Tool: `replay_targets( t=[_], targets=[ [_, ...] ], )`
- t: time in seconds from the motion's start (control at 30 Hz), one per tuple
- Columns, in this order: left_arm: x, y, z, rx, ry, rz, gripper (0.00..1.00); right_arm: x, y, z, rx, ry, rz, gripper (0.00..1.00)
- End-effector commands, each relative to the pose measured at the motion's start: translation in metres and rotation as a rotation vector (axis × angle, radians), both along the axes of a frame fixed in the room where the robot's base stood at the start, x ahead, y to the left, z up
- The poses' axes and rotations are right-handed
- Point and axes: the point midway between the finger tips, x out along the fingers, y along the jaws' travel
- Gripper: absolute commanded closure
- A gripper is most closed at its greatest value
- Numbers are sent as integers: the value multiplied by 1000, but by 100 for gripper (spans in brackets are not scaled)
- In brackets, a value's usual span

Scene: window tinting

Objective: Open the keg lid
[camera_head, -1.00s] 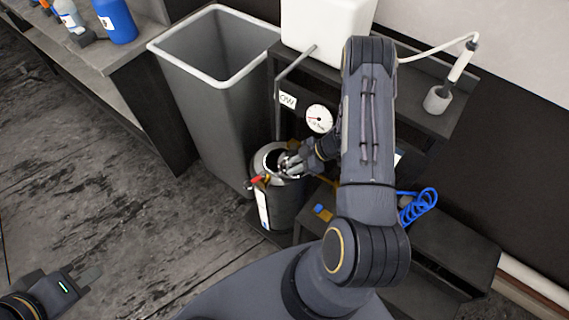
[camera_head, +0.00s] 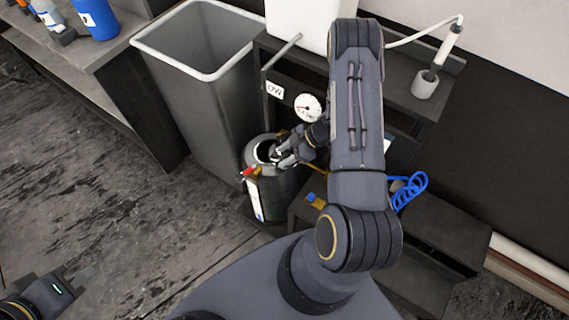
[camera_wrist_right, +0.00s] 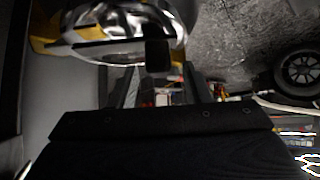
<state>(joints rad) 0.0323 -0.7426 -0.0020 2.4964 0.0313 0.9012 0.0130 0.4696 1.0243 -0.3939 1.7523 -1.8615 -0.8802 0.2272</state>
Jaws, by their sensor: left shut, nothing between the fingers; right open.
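The keg (camera_head: 283,200) is a dark upright cylinder beside the grey bin, with a pale label and a red part near its top. Its top shows a pale ring around a dark centre (camera_head: 264,151); I cannot tell whether that is the lid or an opening. My right gripper (camera_head: 281,155) is at the right side of the keg's top, open, partly covering it. In the right wrist view, a shiny metal oval with a yellow edge (camera_wrist_right: 125,28) lies just beyond the open fingers (camera_wrist_right: 162,88). My left gripper (camera_head: 82,278) is shut and empty at lower left, far from the keg.
A tall grey bin (camera_head: 205,110) stands behind and left of the keg. A dark shelf unit with a round gauge (camera_head: 308,107) and a white tank (camera_head: 300,25) is behind it. A coiled blue hose (camera_head: 408,190) lies at right. The floor at left is clear.

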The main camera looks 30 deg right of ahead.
Motion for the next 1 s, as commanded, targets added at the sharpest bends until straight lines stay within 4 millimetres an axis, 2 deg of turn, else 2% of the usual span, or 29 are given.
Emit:
replay_targets(
  t=[0.1,0.43,0.7,1.0],
  targets=[
    [0,0,1,0,0,0,100,1,0,24,-2,-5,1,56],
    [0,0,2,0,0,0,100,-43,32,86,0,-5,0,56],
    [0,0,-4,0,0,0,100,-90,65,108,1,-2,-1,56],
    [0,0,-5,0,0,0,100,-112,81,120,-1,-2,1,56]
  ],
)
